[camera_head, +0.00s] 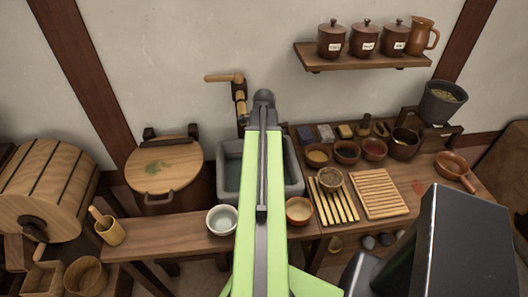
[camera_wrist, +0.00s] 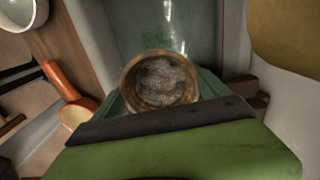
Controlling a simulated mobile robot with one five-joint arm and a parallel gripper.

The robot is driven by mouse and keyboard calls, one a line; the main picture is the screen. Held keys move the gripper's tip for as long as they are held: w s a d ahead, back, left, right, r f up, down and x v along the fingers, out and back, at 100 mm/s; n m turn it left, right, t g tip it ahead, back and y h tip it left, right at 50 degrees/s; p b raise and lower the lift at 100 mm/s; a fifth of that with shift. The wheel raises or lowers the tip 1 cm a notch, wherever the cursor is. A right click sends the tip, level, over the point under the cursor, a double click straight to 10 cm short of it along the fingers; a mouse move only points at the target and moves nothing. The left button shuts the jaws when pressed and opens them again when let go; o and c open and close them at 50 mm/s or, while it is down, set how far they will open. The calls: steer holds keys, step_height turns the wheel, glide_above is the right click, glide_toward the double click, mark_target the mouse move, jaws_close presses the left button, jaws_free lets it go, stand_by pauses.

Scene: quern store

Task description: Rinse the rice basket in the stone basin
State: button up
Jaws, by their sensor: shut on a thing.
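The rice basket (camera_wrist: 158,82) is a small round tan vessel with a grey-white, grainy filling, seen from above in the wrist view. My gripper (camera_wrist: 165,97) is shut on it, with greenish jaw parts on either side. The basket is over the stone basin, seen as a grey-green water surface (camera_wrist: 145,30) in the wrist view. I cannot tell whether it touches the water. In the head view the grey stone basin (camera_head: 231,183) stands at the back middle. My green arm covers its centre and hides my gripper and the basket there.
A white bowl (camera_head: 222,220) stands in front of the basin. A wooden lidded tub (camera_head: 165,168) is left. Slatted racks (camera_head: 379,193) and small bowls fill the right counter. A bamboo spout (camera_head: 239,90) is behind the basin.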

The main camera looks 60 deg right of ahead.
step_height(320, 180, down, 16)
steer(key=b, duration=1.5)
steer(key=shift+s, duration=0.1)
stand_by(1.6)
steer(key=shift+r, duration=0.1)
steer(key=shift+r, duration=0.15)
step_height(320, 180, up, 15)
steer(key=p, duration=1.5)
steer(key=shift+r, duration=0.2)
steer(key=shift+p, duration=0.35)
stand_by(1.2)
